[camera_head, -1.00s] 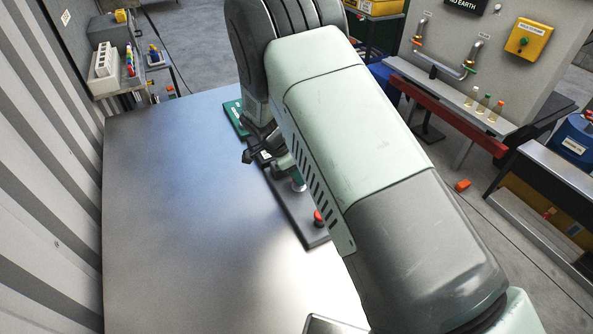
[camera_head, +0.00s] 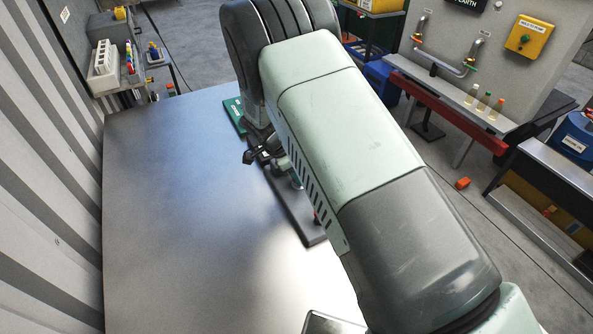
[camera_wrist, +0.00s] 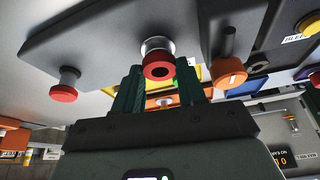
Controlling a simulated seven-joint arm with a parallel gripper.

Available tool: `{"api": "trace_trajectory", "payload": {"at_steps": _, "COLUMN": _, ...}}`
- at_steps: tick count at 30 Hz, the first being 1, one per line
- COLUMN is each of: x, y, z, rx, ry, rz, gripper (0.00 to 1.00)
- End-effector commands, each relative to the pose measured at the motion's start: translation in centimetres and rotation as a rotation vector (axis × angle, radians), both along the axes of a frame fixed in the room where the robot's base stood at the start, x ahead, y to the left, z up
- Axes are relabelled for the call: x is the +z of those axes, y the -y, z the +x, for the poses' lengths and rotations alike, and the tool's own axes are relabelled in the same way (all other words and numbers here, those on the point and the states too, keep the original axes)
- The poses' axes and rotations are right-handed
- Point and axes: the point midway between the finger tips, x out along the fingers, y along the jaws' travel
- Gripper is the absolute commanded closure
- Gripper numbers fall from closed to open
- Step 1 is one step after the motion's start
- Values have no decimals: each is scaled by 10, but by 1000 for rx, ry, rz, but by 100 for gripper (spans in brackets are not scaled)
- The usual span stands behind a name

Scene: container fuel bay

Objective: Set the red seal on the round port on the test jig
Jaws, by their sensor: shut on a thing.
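The red seal (camera_wrist: 160,69) is a short ring with a dark central hole, between the tips of my gripper's green fingers (camera_wrist: 160,82) in the wrist view. My gripper is shut on it. The round port (camera_wrist: 157,46) is a silver cylinder on the dark plate of the test jig (camera_wrist: 110,35). Seal and port line up and seem to meet; I cannot tell whether the seal is fully seated. In the head view, my arm hides the seal and much of the jig (camera_head: 300,218).
A red-capped post (camera_wrist: 64,88) stands on the jig to the left in the wrist view. An orange-capped dark post (camera_wrist: 230,74) stands close to the right. The metal table (camera_head: 180,230) is clear left of the jig. A green plate (camera_head: 234,114) lies at the jig's far end.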

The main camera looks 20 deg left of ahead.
Motion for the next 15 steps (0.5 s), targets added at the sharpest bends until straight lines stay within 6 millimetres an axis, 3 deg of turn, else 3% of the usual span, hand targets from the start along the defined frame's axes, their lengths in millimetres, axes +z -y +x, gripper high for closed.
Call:
{"api": "trace_trajectory", "payload": {"at_steps": 14, "x": -3, "y": 0, "z": 0, "rx": 0, "ry": 0, "rz": 0, "gripper": 88}}
{"api": "trace_trajectory", "payload": {"at_steps": 15, "x": -3, "y": 0, "z": 0, "rx": 0, "ry": 0, "rz": 0, "gripper": 54}}
